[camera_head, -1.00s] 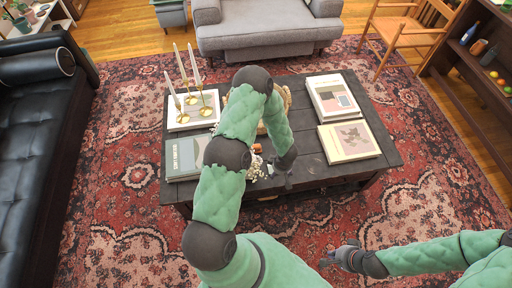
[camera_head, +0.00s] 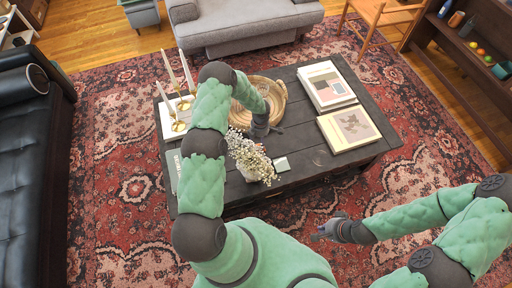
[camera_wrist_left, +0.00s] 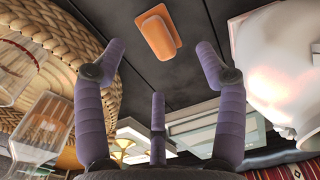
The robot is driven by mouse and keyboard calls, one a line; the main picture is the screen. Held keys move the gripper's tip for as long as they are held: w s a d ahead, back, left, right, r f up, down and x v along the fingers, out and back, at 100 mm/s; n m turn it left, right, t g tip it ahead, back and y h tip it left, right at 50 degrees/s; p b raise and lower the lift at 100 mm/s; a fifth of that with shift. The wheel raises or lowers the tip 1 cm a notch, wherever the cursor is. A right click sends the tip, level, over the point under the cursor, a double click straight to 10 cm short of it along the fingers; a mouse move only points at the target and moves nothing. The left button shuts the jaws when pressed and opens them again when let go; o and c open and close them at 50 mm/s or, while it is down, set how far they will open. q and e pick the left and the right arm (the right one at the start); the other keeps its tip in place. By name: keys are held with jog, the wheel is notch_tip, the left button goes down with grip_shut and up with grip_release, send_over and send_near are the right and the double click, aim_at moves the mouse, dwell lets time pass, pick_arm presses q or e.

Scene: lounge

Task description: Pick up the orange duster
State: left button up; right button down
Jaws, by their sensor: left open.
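The orange duster (camera_wrist_left: 158,32) lies on the dark tabletop in the left wrist view, at the top middle. It looks like a small rounded orange block. My left gripper (camera_wrist_left: 160,52) is open, with its purple-grey fingers spread on either side below the duster and nothing between them. In the head view my left gripper (camera_head: 264,130) is low over the coffee table, beside the woven basket; I cannot make out the duster there. My right gripper (camera_head: 326,233) hangs in front of the table over the rug, small and unclear.
The coffee table (camera_head: 300,135) also holds a woven basket (camera_head: 277,97), a flower vase (camera_head: 248,177), a small pale item (camera_head: 282,164), brass candlesticks (camera_head: 178,124) and books (camera_head: 350,128). In the wrist view, basket (camera_wrist_left: 60,40) and white vessel (camera_wrist_left: 275,60) flank the duster.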

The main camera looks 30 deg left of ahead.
aim_at(259, 144)
pick_arm(q)
jog(key=f, duration=0.2)
jog(key=shift+a+f+b, duration=0.2)
jog(key=shift+f+b, duration=0.1)
jog(key=f+b, duration=0.1)
jog(key=f, duration=0.2)
jog(key=f+b, duration=0.1)
jog(key=f, duration=0.1)
jog(key=shift+w+a+b, duration=0.25)
jog(key=shift+b, duration=0.05)
jog(key=shift+c, duration=0.3)
jog(key=c, duration=1.2)
